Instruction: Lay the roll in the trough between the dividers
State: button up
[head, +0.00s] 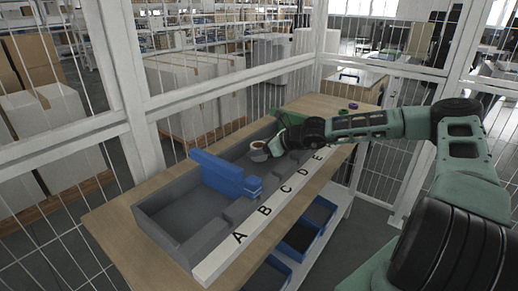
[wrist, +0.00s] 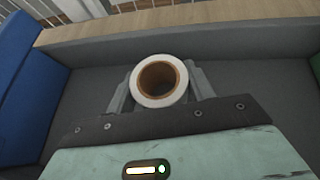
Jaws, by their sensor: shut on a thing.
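The roll (wrist: 158,101) is a white ring with a brown core, seen end-on in the wrist view. My gripper (wrist: 160,84) is shut on it, with a grey finger on each side. In the head view the roll (head: 257,145) is small at my gripper's tip (head: 266,150), over the grey trough (head: 163,215). The blue divider (head: 222,174) stands to the left of the roll; it fills the left edge of the wrist view (wrist: 28,75). A green divider (head: 291,118) is behind my gripper to the right. Whether the roll touches the trough floor I cannot tell.
A white strip lettered A to E (head: 250,229) runs along the trough's front. Blue bins (head: 302,236) sit below the table. Small purple and green items (head: 352,105) lie on the wooden table's (head: 112,228) far end. Mesh fencing surrounds the table. The trough left of the blue divider is empty.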

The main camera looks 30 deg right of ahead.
jog(key=shift+f, duration=0.2)
jog(key=o, duration=1)
jog(key=shift+r, duration=0.1)
jog(key=shift+r, duration=0.25)
jog(key=p+v, duration=0.1)
jog(key=v, duration=1.1)
jog(key=shift+f, duration=0.1)
